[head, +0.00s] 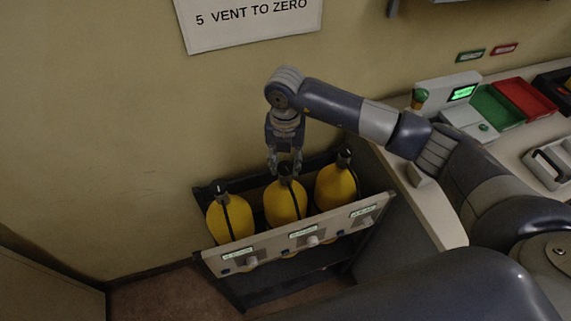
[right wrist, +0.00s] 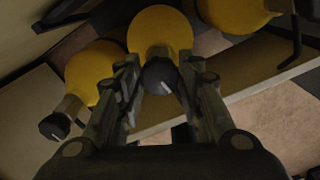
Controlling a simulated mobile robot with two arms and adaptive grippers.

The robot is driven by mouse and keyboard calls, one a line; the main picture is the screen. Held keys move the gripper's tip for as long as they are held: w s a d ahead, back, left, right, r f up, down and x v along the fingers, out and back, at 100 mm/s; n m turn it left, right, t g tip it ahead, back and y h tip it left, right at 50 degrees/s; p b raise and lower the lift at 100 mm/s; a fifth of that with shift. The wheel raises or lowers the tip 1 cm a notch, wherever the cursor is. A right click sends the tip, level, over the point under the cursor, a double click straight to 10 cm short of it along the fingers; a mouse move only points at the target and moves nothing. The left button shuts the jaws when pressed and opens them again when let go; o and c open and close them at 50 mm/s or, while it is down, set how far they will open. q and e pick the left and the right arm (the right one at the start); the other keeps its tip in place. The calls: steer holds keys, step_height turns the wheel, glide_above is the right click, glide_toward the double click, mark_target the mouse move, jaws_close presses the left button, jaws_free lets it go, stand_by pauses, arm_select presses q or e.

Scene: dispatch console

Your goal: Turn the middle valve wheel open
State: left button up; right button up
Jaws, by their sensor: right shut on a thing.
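Three yellow cylinders with black tops stand in a dark rack. The middle valve wheel (head: 286,169) is the black knob on top of the middle cylinder (head: 285,203). My right gripper (head: 285,167) reaches down onto it from above. In the right wrist view the black wheel (right wrist: 159,76) lies between the two fingertips, and the gripper is shut on it. A pale mark shows on the wheel's top. The left cylinder (head: 230,220) and right cylinder (head: 336,187) stand to either side. My left gripper is not in view.
The rack's pale front panel (head: 275,245) carries small labels and knobs. A wall sign (head: 250,18) reads "5 VENT TO ZERO". To the right, a counter holds a green tray (head: 497,107), a red tray (head: 527,98) and a device with a lit green screen (head: 463,92).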

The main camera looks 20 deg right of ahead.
mark_target(284, 166)
steer(key=n+b, duration=1.3)
steer(key=b, duration=0.1)
steer(key=shift+a+f+n, duration=0.15)
steer(key=shift+f+n, duration=0.1)
steer(key=shift+n, duration=0.05)
steer(key=shift+r+n+b, duration=0.2)
steer(key=shift+n+b, duration=1.6)
steer(key=shift+n, duration=0.4)
steer(key=shift+r, duration=0.1)
steer(key=o, duration=1.1)
steer(key=shift+c, duration=0.2)
step_height(284, 166, up, 12)
